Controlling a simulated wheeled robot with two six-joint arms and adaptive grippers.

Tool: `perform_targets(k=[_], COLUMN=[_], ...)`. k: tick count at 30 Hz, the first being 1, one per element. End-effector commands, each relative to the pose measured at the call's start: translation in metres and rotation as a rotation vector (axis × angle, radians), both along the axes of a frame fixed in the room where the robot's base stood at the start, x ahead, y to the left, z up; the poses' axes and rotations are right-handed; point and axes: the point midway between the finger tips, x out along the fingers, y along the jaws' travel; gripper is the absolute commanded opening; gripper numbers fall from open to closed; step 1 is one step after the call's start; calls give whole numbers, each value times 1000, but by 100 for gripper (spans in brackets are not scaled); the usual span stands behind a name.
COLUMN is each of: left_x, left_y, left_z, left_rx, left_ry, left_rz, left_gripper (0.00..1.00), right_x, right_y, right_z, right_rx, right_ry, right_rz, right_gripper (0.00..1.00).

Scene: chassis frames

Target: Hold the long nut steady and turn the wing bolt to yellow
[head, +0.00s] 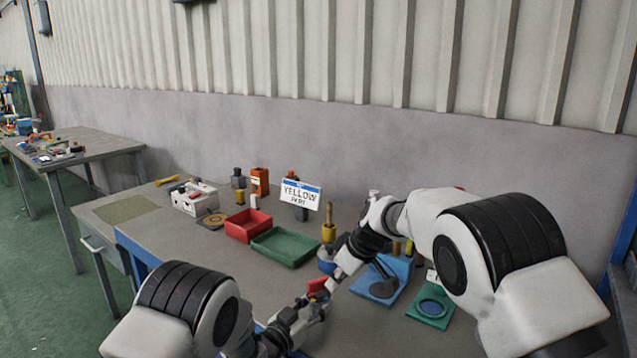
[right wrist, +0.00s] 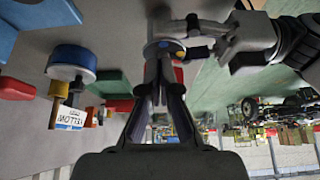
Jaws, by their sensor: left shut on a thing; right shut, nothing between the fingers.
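My left gripper (head: 318,306) is shut on a small part at the front middle of the bench; the long nut itself is mostly hidden by the fingers. A red piece (head: 318,284) shows just above it, close to the tip of my right gripper (head: 335,280). In the right wrist view, my right gripper's fingers (right wrist: 160,72) are together with nothing between them. Just past their tips is a round part with blue and yellow marks (right wrist: 172,45), beside my left gripper's fingers. I cannot clearly make out the bolt's wings or which colour it points to.
A sign reading YELLOW (head: 302,193) stands at the back. A red tray (head: 246,226) and a green tray (head: 285,247) lie left of the grippers. A blue fixture (head: 385,285) and a green fixture (head: 432,308) stand to the right, near my right arm.

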Motion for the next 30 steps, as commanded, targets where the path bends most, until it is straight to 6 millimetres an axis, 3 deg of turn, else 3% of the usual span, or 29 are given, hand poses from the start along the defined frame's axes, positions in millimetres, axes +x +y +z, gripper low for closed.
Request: perform_targets(k=[22,30], left_x=[0,0], left_y=[0,0], left_z=[0,0], left_rx=[0,0], left_ry=[0,0], left_rz=[0,0], left_gripper=[0,0], right_x=[-1,0], right_y=[-9,-9], right_z=[0,31], right_rx=[1,0], right_ry=[1,-1], right_rz=[-2,0], right_gripper=[0,0])
